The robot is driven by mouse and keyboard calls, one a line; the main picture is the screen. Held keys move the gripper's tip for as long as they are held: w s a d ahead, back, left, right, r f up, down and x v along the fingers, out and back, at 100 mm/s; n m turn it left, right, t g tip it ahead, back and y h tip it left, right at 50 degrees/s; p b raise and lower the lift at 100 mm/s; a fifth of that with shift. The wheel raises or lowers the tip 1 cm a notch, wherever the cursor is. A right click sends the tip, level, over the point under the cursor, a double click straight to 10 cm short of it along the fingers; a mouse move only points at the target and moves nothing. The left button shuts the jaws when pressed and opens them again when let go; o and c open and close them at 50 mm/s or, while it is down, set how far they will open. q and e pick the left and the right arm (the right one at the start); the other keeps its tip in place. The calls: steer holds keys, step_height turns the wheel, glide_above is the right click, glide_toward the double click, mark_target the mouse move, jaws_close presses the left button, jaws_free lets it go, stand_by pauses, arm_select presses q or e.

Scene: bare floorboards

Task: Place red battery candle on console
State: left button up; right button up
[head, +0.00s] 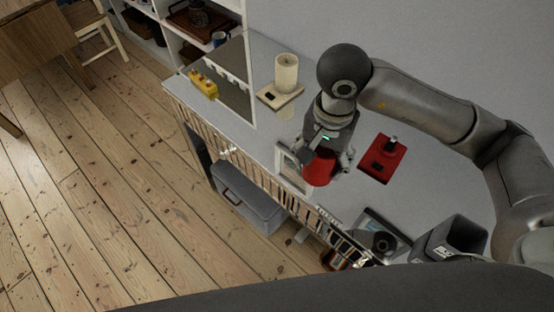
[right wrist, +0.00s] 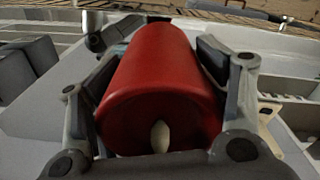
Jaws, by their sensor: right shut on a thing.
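The red battery candle (head: 319,168) is a plain red cylinder, held above the pale grey console (head: 262,133). My right gripper (head: 325,162) is shut on it, pointing down. In the right wrist view the candle (right wrist: 155,75) lies between the two fingers, with its pale flame tip toward the camera. Its far end is too unclear to tell whether it touches the console top. My left gripper is not in view.
A flat red base (head: 381,160) with a dark upright piece lies right of the gripper. A cream candle (head: 286,72) stands on a pale base at the back. A yellow object (head: 204,84) sits near the far left edge. A grey case (head: 248,197) is below.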

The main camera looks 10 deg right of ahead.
steer(key=shift+s+a+n, duration=0.2)
steer(key=shift+a+n, duration=0.1)
steer(key=shift+n, duration=0.1)
steer(key=shift+w+a, duration=0.1)
steer(key=shift+w, duration=0.1)
steer(key=w, duration=0.1)
steer(key=w+f+p, duration=0.1)
steer(key=w, duration=0.1)
steer(key=shift+f+p, duration=0.1)
steer(key=shift+p, duration=0.2)
steer(key=w+f+p, duration=0.1)
steer(key=w+f, duration=0.1)
steer(key=w, duration=0.1)
steer(key=w+f+p, duration=0.1)
steer(key=w+f, duration=0.2)
steer(key=w+f+p, duration=0.1)
steer(key=w+f, duration=0.2)
steer(key=w, duration=0.1)
steer(key=shift+d+f, duration=0.1)
steer(key=shift+d, duration=0.15)
step_height(320, 180, down, 3)
steer(key=shift+w+p, duration=0.15)
steer(key=shift+p, duration=0.3)
steer(key=shift+f, duration=0.25)
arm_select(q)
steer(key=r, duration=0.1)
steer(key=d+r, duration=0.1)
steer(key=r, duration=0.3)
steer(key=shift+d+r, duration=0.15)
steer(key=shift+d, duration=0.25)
